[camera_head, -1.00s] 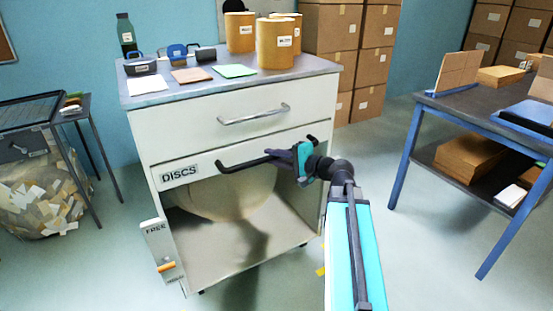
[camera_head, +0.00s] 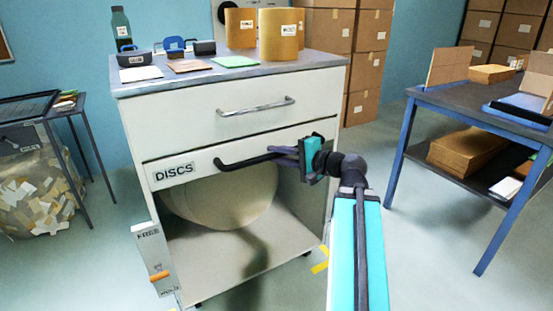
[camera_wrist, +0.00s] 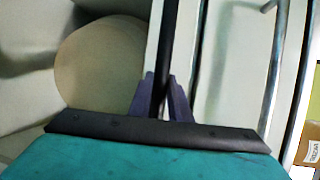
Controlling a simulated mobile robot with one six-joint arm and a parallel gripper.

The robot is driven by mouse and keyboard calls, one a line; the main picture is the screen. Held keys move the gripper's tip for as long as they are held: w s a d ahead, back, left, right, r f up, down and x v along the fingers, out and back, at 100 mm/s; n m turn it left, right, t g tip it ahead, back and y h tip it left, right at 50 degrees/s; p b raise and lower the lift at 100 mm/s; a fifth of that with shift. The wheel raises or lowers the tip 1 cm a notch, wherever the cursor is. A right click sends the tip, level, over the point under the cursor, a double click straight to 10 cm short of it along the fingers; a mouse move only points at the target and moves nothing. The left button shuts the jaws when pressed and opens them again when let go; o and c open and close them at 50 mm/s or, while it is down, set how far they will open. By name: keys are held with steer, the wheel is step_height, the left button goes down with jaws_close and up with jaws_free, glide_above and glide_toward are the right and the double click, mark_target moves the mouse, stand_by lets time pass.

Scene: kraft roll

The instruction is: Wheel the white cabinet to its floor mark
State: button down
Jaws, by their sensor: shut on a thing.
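The white cabinet (camera_head: 205,125) stands upright in front of me on small wheels, with a DISCS label on its front. A black bar handle (camera_head: 238,161) runs across the front below the upper drawer. My gripper (camera_head: 290,155) is shut on the black handle, toward its right end. In the wrist view the two fingers (camera_wrist: 162,98) close around the dark bar (camera_wrist: 166,50). A yellow floor mark (camera_head: 320,262) shows in part on the floor at the cabinet's front right. A panel reading FREE and HOLD (camera_head: 152,250), with an orange lever (camera_head: 159,276), is at the lower left.
Canisters (camera_head: 278,36), a green bottle (camera_head: 121,27) and small items stand on the cabinet top. A blue-legged table (camera_head: 404,150) is at the right, a small table (camera_head: 85,150) and paper-filled bag (camera_head: 40,195) at the left. Stacked cartons (camera_head: 365,70) stand behind. Floor between cabinet and right table is clear.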

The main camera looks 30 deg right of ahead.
steer(key=shift+s+a, duration=0.2)
steer(key=shift+a, duration=0.2)
steer(key=c, duration=1.6)
jaws_free()
steer(key=shift+c, duration=0.2)
steer(key=shift+d, duration=0.25)
steer(key=shift+s, duration=0.1)
steer(key=b+v, duration=0.2)
steer(key=shift+s+d+b, duration=0.2)
steer(key=shift+s+b, duration=0.1)
steer(key=shift+b, duration=0.1)
steer(key=b+v, duration=0.3)
steer(key=shift+s+d, duration=0.1)
steer(key=b+v, duration=0.3)
steer(key=v, duration=0.4)
steer(key=shift+s+r, duration=0.25)
steer(key=shift+s, duration=0.05)
steer(key=shift+w, duration=0.1)
